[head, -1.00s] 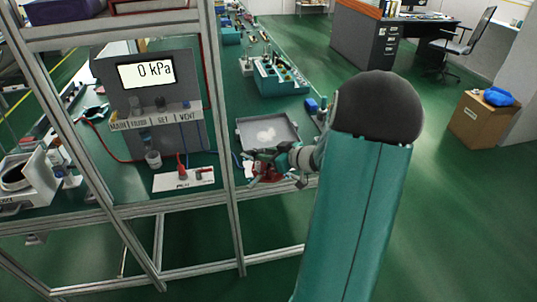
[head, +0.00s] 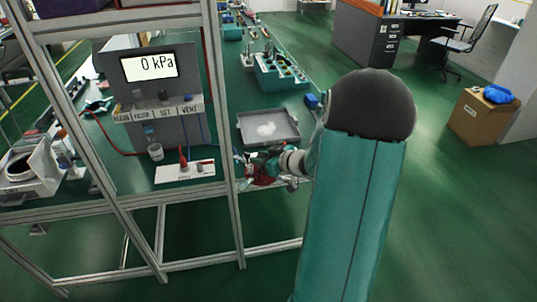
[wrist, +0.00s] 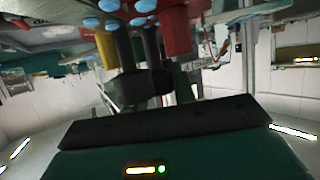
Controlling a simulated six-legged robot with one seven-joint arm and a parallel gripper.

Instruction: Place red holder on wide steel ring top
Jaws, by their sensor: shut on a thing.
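My gripper (head: 262,165) is at the bench's near edge, just right of the frame's upright post. It is shut on a red piece (head: 261,175), which I take to be the red holder, though my fingers partly cover it. In the wrist view the dark fingers of my gripper (wrist: 140,75) show close together, and a red block (wrist: 176,32) with blue round pads shows beside them. I cannot make out the wide steel ring for certain. A dark ring (head: 20,167) sits in a white stand at the far left.
A grey tray (head: 285,139) with a white patch lies just behind my gripper. A metal frame post (head: 221,110) stands close on its left. Behind that are the 0 kPa panel (head: 125,95) and a white plate (head: 172,174) with a red cone.

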